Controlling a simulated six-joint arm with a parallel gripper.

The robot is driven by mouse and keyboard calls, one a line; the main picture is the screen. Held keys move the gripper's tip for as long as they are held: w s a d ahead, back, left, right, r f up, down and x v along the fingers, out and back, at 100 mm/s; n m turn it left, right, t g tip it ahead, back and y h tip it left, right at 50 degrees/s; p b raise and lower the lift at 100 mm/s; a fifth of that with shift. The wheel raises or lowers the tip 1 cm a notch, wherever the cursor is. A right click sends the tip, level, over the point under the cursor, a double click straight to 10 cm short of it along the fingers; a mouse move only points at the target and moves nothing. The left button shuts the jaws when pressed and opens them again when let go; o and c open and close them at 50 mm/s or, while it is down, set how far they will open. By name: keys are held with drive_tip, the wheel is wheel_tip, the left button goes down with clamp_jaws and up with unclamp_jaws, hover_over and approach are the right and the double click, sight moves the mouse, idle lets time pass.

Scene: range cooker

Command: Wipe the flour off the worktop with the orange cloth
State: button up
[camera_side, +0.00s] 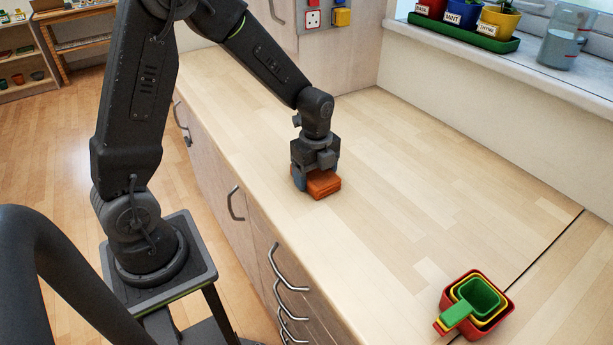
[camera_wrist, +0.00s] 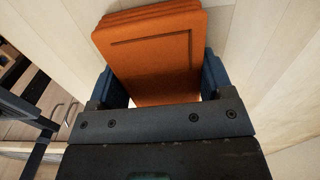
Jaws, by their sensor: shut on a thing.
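The orange cloth (camera_side: 324,184) is a folded, block-like pad low at the worktop (camera_side: 420,190), near its front edge. It also shows in the wrist view (camera_wrist: 155,55), with a dark stitched line on its top. My gripper (camera_side: 312,180) is shut on the cloth, with a blue finger on each side of it in the wrist view (camera_wrist: 165,88). The cloth appears to touch the worktop, but its underside is hidden. I see no clear flour on the pale wood; any under the cloth or gripper is hidden.
Nested red, yellow and green measuring cups (camera_side: 474,304) stand at the front right. A dark seam crosses the worktop beside them. The middle of the worktop is clear.

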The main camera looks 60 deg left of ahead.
sight(344, 180)
drive_tip(key=shift+w, duration=3.1)
drive_tip(key=d, duration=0.2)
drive_tip(key=shift+s+d, duration=0.15)
drive_tip(key=shift+d, duration=0.15)
drive_tip(key=shift+s+d, duration=0.3)
drive_tip(key=shift+s, duration=4.65)
drive_tip(key=shift+w, duration=4.75)
drive_tip(key=shift+w+r, duration=0.1)
drive_tip(key=shift+w, duration=0.2)
wheel_tip(344, 180, up, 8)
drive_tip(key=shift+s, duration=0.15)
